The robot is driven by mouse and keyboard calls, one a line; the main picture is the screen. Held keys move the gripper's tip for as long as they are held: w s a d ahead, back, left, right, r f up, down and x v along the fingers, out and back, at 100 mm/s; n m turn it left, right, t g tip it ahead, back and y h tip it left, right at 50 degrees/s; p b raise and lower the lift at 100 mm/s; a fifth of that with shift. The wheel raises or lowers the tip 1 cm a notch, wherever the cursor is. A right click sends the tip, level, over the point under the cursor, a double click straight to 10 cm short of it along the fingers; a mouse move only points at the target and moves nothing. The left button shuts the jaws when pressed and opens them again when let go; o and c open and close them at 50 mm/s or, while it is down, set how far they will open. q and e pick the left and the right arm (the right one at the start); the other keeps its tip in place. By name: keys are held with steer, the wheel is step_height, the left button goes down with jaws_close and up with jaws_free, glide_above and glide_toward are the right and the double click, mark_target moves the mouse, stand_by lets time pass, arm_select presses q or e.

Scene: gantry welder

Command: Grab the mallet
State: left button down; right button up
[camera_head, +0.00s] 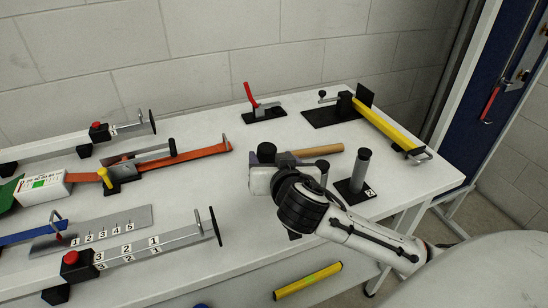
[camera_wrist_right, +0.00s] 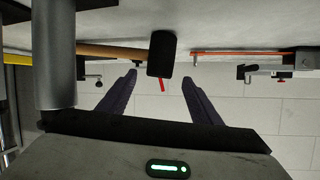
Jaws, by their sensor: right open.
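The mallet lies on the white table in the head view, with a black head (camera_head: 266,152) and a wooden handle (camera_head: 320,151) pointing right. In the right wrist view, its black head (camera_wrist_right: 162,55) shows just beyond the fingers, and its handle (camera_wrist_right: 115,51) runs left. My right gripper (camera_head: 284,161) is at the near side of the mallet, partly covering the area by the head. In the right wrist view, the gripper (camera_wrist_right: 160,88) has its two dark fingers spread apart with nothing between them. My left gripper is not in view.
A grey post on a black base (camera_head: 360,172) stands close to the right of my gripper. Behind are a red-handled clamp (camera_head: 264,110) and a yellow bar fixture (camera_head: 380,122). Rails, an orange clamp (camera_head: 200,152) and a numbered plate (camera_head: 100,228) fill the left.

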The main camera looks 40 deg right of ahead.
mark_target(269, 153)
steer(key=x, duration=0.4)
steer(key=shift+w+d, duration=0.15)
steer(key=shift+w, duration=0.05)
steer(key=shift+c, duration=0.4)
steer(key=c, duration=1.3)
